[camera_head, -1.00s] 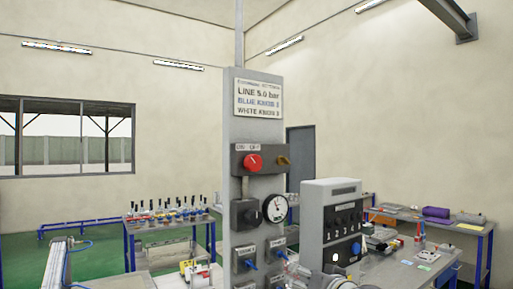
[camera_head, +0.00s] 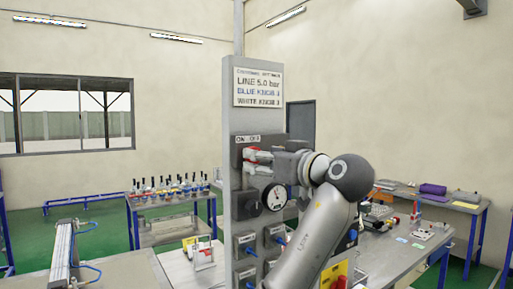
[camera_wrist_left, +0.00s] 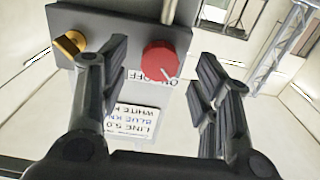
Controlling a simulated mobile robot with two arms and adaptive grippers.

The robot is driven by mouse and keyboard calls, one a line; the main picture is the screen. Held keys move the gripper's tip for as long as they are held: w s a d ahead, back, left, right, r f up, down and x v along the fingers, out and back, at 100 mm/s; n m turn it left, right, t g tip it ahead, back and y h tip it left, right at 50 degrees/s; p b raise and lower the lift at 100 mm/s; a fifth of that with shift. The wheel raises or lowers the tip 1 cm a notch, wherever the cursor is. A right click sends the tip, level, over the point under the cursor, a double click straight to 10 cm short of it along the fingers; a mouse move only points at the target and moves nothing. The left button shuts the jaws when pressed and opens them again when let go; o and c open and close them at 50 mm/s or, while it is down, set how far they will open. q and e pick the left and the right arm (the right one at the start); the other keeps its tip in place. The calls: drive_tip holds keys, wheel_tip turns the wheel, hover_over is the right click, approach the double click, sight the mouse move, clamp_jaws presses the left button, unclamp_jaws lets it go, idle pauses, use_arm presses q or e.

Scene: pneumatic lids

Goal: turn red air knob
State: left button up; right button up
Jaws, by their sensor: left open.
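The red air knob (camera_wrist_left: 160,58) sits under an ON/OFF label on the grey box of the upright panel (camera_head: 240,110). In the head view the knob is mostly hidden by my left gripper (camera_head: 258,158), whose arm reaches up from the lower right of the picture. In the left wrist view my left gripper (camera_wrist_left: 160,75) is open, with its fingers spread on either side of the knob; I see gaps between fingers and knob. Whether the fingertips reach its depth is unclear. My right gripper is not in view.
An orange-brown knob (camera_wrist_left: 70,43) is beside the red one. A pressure gauge (camera_head: 275,197) and valves with blue handles (camera_head: 249,252) sit lower on the panel. A sign (camera_head: 258,87) is above. A bench (camera_head: 405,247) stands at the right, close to my arm.

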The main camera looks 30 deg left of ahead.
use_arm(q)
drive_tip(key=p+x, duration=0.1)
drive_tip(key=x, duration=0.2)
drive_tip(key=shift+a, duration=0.2)
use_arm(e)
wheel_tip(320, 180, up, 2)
use_arm(q)
drive_tip(key=shift+w, duration=0.1)
drive_tip(key=c, duration=1)
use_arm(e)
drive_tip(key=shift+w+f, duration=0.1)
